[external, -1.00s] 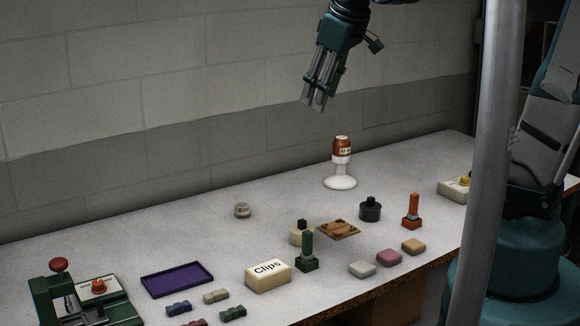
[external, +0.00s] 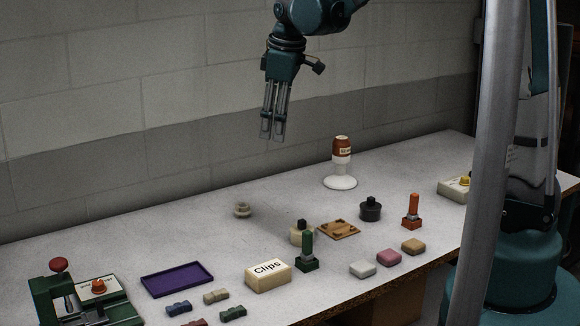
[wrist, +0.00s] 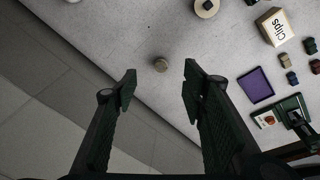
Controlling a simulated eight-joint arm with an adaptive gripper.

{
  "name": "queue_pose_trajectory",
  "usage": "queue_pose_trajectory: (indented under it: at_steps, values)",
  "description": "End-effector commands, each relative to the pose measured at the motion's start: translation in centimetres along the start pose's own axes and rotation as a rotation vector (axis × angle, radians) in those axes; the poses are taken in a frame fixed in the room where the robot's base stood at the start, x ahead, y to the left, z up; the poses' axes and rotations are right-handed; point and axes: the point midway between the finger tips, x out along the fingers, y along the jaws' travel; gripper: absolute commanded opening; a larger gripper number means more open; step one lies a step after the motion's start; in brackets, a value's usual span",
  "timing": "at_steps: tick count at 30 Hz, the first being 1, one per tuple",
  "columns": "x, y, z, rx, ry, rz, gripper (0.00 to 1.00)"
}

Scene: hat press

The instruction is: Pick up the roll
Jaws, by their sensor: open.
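My gripper (external: 271,137) points down, high above the bench, up and a little right of the roll in the external view. My gripper (wrist: 159,82) is open and empty, its two fingers well apart and not touching anything.
A Clips box (external: 268,275), a purple tray (external: 177,280) and a green press (external: 85,300) lie nearer the front. The bench around the roll is clear; a block wall rises behind.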

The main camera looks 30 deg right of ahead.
Motion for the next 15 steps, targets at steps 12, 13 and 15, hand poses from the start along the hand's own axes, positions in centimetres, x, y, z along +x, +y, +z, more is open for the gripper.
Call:
queue_pose_trajectory:
  at_steps: [12, 13, 15]
  values:
    - [7.6, 0.8, -4.0, -0.154, -0.061, -0.059, 0.42]
    - [8.2, 0.8, -4.2, -0.165, -0.064, -0.063, 0.42]
    - [9.5, 0.9, -4.8, -0.19, -0.074, -0.073, 0.42]
